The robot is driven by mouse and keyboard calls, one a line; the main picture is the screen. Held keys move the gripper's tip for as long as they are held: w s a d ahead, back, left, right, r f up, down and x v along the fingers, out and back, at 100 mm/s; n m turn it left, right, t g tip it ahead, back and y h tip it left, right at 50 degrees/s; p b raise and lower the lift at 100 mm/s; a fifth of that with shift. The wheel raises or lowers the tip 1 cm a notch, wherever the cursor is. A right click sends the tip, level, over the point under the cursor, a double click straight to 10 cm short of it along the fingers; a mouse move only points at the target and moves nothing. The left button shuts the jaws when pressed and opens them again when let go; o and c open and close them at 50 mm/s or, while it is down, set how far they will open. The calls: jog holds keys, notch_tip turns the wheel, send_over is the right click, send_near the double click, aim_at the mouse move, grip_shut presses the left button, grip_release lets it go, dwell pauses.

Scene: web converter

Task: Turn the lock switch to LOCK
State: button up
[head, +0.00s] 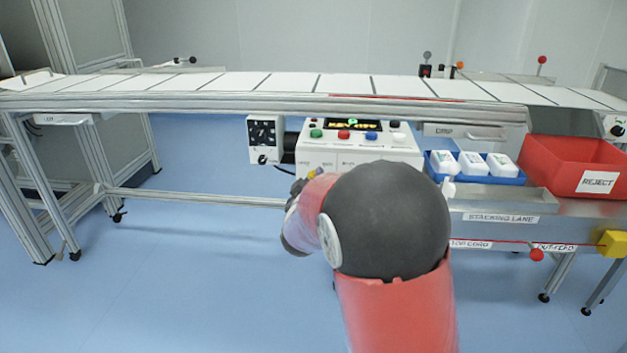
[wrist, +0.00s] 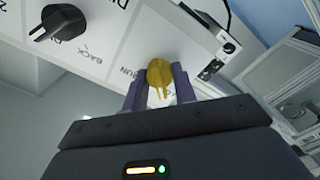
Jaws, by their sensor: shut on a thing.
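A yellow switch knob (wrist: 159,76) sits on a white panel in the wrist view. My gripper (wrist: 158,84) is shut on it, with one dark finger on each side. The labels BACK and RUN are printed to the left of the knob. I see no readable LOCK label, and the knob's exact setting cannot be told. In the head view my arm covers most of the front of the white control box (head: 316,154). A small yellow spot (head: 315,172) shows beside my gripper there.
A black knob (wrist: 62,22) is on the same panel, left of my gripper. The box carries a lit display (head: 354,125) and coloured buttons. A black-faced dial unit (head: 264,137) is at its left. A blue tray (head: 475,174) and red reject bin (head: 570,165) stand right.

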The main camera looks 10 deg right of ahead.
jog(key=o, duration=1)
jog(key=v, duration=0.7)
jog(key=shift+s+a+b, duration=0.15)
jog(key=shift+s+b, duration=0.2)
